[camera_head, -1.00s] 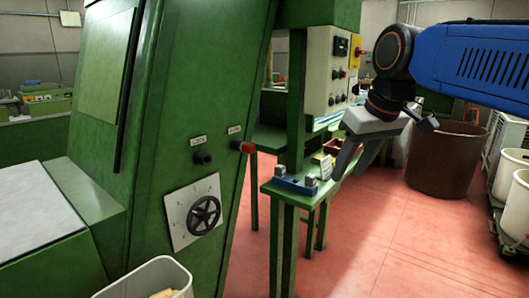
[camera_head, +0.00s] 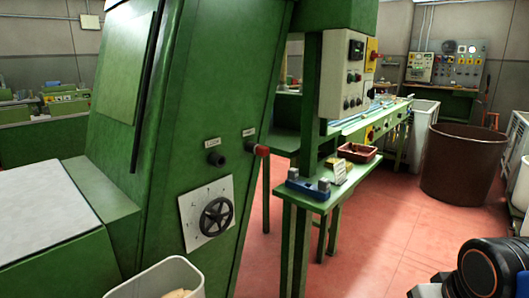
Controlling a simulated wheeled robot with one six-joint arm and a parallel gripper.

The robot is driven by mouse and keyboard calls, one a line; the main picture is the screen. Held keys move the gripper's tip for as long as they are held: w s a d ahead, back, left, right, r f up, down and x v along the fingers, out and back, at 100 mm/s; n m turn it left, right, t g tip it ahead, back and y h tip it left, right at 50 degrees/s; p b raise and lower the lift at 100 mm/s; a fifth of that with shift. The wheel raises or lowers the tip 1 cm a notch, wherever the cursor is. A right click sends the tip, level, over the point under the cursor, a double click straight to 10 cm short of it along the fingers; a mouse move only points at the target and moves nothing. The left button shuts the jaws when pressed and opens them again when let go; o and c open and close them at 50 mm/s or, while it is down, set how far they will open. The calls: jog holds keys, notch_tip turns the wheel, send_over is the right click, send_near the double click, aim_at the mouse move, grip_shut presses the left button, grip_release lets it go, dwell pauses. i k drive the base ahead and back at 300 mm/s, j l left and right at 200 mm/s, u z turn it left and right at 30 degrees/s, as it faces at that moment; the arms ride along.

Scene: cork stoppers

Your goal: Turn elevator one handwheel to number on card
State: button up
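A black spoked handwheel (camera_head: 216,216) sits on a pale square dial plate (camera_head: 190,208) on the side of a green machine (camera_head: 165,165). The marks on the plate are too small to read. A small white card (camera_head: 340,172) stands on the green bench to the right of the machine; its writing cannot be read. Part of my arm shows at the lower right corner, far from the handwheel. My gripper's fingers are out of view.
A black knob (camera_head: 216,159) and a red knob (camera_head: 257,151) stick out above the handwheel. A white bin (camera_head: 150,280) stands below it. A blue tray with grey blocks (camera_head: 308,188) lies on the bench. A brown barrel (camera_head: 462,165) stands at right. Red floor between is clear.

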aim_at(216, 216)
jog(key=i+l+u, duration=0.2)
jog(key=i+l, duration=0.15)
jog(key=i+l+u, duration=0.15)
jog(key=i+l, duration=0.15)
jog(key=i+l+u, duration=0.2)
jog(key=l, duration=0.35)
jog(key=i+l+u, duration=0.2)
jog(key=i+l, duration=0.15)
jog(key=l, duration=0.15)
jog(key=k+l+u, duration=0.1)
jog(key=l+u, duration=0.2)
jog(key=k+l+u, duration=0.25)
jog(key=l, duration=0.25)
jog(key=l+u, duration=0.3)
jog(key=k+l+u, duration=0.3)
jog(key=i+l, duration=0.05)
jog(key=l, duration=0.05)
